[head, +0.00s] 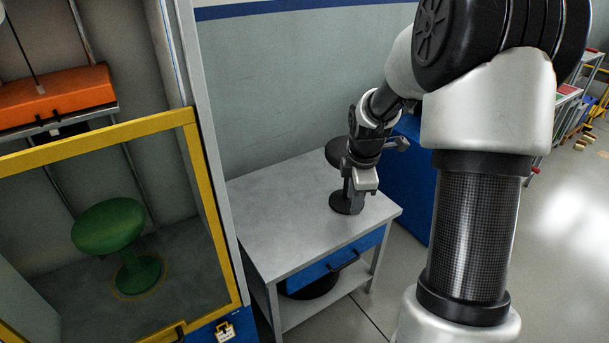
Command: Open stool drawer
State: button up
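The drawer (318,271) has a blue front with a black bar handle (345,261). It sits under the grey top of a small table (285,215) and looks shut, its front about in line with the table edge. A dark stool (343,206) with a round base stands on the tabletop, partly hidden behind my wrist. My gripper (361,197) hangs over the back right of the tabletop, in front of the stool, above and apart from the drawer handle. Its fingers are small and dark here, and whether they are open or touch the stool is unclear.
A yellow-framed booth (205,185) on the left holds a green stool (108,228) under an orange block (55,95). A dark round object (312,287) lies on the table's lower shelf. A blue cabinet (408,185) stands behind. Open floor lies at the right.

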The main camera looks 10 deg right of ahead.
aim_at(347, 263)
jog(key=w+d+f+n+b, duration=0.1)
jog(key=w+f+n, duration=0.1)
jog(key=f, duration=0.9)
jog(key=w+d+f+n+y+b, duration=0.1)
jog(key=w+f+n, duration=0.1)
jog(key=f, duration=1)
jog(key=w+d+f+n+b, duration=0.1)
jog(key=w+d+f+n, duration=0.1)
jog(key=f, duration=0.9)
jog(key=shift+w+f+y, duration=0.2)
jog(key=shift+f+y, duration=0.1)
jog(key=shift+f, duration=0.1)
grip_shut()
